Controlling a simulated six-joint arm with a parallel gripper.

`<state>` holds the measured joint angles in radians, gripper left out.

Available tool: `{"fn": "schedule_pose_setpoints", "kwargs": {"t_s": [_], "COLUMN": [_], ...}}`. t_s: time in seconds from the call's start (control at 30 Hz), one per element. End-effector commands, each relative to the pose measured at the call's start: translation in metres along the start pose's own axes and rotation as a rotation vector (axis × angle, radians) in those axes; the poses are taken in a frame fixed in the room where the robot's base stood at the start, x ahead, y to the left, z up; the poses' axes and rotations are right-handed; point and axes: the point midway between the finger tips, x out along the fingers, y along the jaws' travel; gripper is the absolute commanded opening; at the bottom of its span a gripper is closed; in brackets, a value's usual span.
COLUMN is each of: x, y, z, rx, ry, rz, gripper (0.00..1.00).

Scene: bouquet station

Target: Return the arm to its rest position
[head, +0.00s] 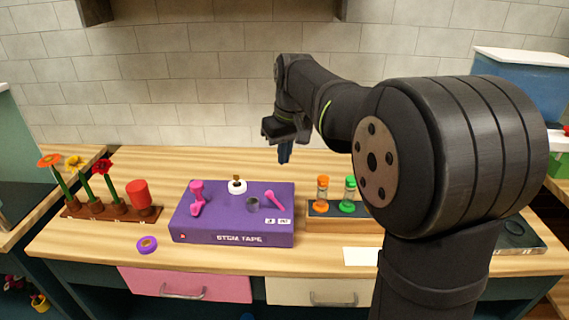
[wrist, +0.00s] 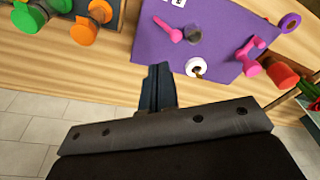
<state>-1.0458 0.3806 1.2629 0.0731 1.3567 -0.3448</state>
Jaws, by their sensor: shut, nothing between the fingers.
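My gripper (head: 285,154) hangs above the back of the wooden counter (head: 330,170), fingers pointing down, shut and empty. In the wrist view the closed fingers (wrist: 158,85) show over bare wood beside the purple box. My arm reaches in from the right of the head view, its large joint in front of part of the counter. The gripper touches nothing that I can see.
A purple stem tape box (head: 232,230) bears pink tools, a grey cup and a white roll (head: 237,186). Flowers and a red cylinder (head: 139,193) stand in a brown rack (head: 85,211) at left. A wooden rack (head: 325,225) holds orange-capped and green-capped bottles. A purple tape roll (head: 147,245) lies in front.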

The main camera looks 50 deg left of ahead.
Motion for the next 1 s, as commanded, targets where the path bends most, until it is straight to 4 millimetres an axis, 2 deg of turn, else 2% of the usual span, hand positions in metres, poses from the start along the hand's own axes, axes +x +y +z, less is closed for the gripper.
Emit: {"fn": "schedule_pose_setpoints", "kwargs": {"t_s": [0.67, 0.87, 1.0], "x": [0.001, 0.021, 0.048], "y": [0.000, 0.002, 0.004], "z": [0.000, 0.002, 0.004], "rx": [0.000, 0.000, 0.000], "ry": [-0.001, -0.002, -0.004], "rz": [0.000, -0.001, -0.002], "gripper": [0.00, 0.00, 0.00]}}
